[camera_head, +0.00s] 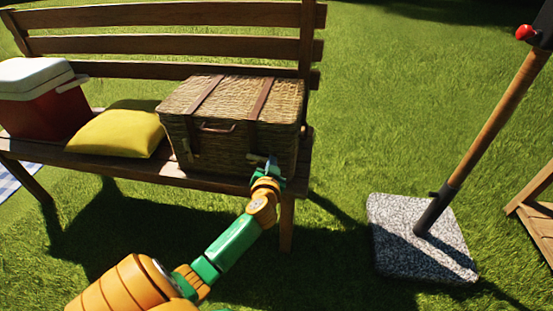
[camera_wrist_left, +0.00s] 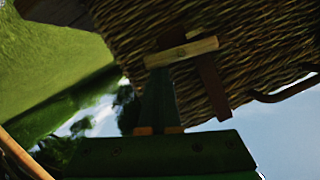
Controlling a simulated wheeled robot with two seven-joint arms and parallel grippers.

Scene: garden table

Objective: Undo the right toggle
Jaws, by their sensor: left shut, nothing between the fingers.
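The wicker basket (camera_head: 225,118) stands closed on the bench, with two brown leather straps down its front. The right toggle, a pale wooden peg (camera_wrist_left: 182,52), lies across the right strap (camera_wrist_left: 213,90) in the left wrist view. In the head view the right toggle (camera_head: 255,157) is small and partly hidden by my gripper. My left gripper (camera_head: 270,163) is at the lower right front of the basket, shut and empty. In the wrist view its fingertips (camera_wrist_left: 158,66) are right at the peg's lower edge; I cannot tell whether they touch it. My right gripper is out of view.
The left toggle (camera_head: 189,152) is on the other strap, with a handle (camera_head: 217,128) between. A yellow cushion (camera_head: 118,133) and a red cooler (camera_head: 40,108) are on the bench (camera_head: 150,171) to the left. A stone parasol base (camera_head: 400,240) stands on the grass at right.

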